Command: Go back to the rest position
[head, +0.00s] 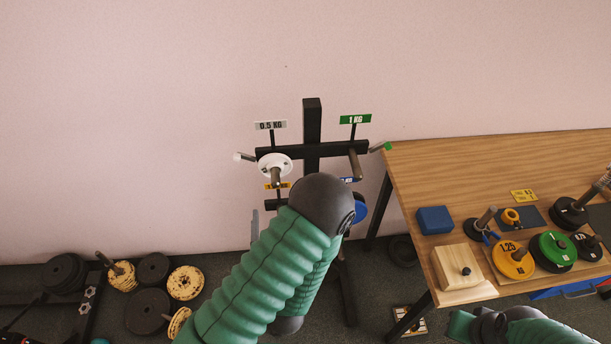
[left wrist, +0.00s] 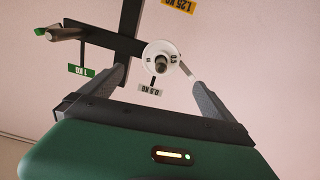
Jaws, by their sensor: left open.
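In the head view my left arm reaches up from the bottom toward the weight rack (head: 312,130), and its wrist covers the lower part. My left gripper (left wrist: 156,70) is open in the left wrist view. A white plate (head: 268,164) hangs on the rack's upper left peg, under the 0.5 KG sign. It shows beyond and between the fingertips in the left wrist view (left wrist: 151,51), and I cannot tell whether they touch it. Part of my right gripper (head: 459,326) shows at the bottom edge of the head view; its fingers are not clear.
A wooden table (head: 440,180) stands right, with a blue block (head: 435,220), a light wooden block (head: 464,269), a yellow plate (head: 513,261) and a green plate (head: 556,250). The wall is bare above.

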